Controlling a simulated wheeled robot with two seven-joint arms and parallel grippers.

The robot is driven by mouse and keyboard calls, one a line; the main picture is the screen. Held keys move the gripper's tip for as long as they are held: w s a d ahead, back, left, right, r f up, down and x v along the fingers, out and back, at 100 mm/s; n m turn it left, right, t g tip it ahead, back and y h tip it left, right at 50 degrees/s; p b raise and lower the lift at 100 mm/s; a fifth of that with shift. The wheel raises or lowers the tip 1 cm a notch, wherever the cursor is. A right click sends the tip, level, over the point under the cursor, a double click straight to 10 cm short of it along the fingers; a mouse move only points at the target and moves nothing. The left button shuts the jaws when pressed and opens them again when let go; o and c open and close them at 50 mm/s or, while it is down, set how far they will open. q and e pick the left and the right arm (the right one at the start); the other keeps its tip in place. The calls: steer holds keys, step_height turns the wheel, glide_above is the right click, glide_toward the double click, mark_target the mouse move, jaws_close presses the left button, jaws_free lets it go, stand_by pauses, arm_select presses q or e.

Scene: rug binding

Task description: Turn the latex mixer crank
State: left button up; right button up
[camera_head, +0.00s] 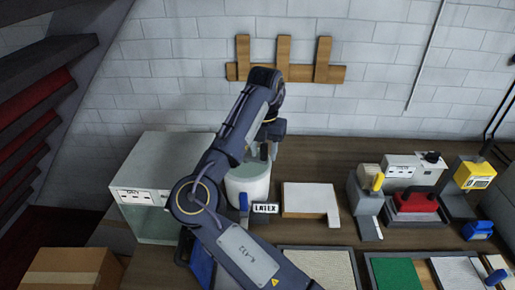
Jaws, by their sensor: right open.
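The latex mixer (254,187) is a pale cylindrical tub on the bench behind my right arm, with a small "LATEX" sign (265,208) in front of it. My right gripper (263,150) points down over the tub's top; its jaws are apart. A small dark upright piece shows between the fingers, perhaps the crank's grip; I cannot tell whether they touch it. The rest of the crank is hidden by the gripper and arm. A blue upright piece (243,202) stands at the tub's front. My left gripper is not in view.
A grey glass-fronted cabinet (164,160) stands close on the left. A white board (305,200) lies right of the tub. Machines with a yellow part (475,174) and a red block (413,203) stand farther right. A cardboard box (72,270) is lower left. A wooden rack (300,73) hangs on the wall.

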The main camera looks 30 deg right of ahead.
steer(key=shift+w, duration=0.1)
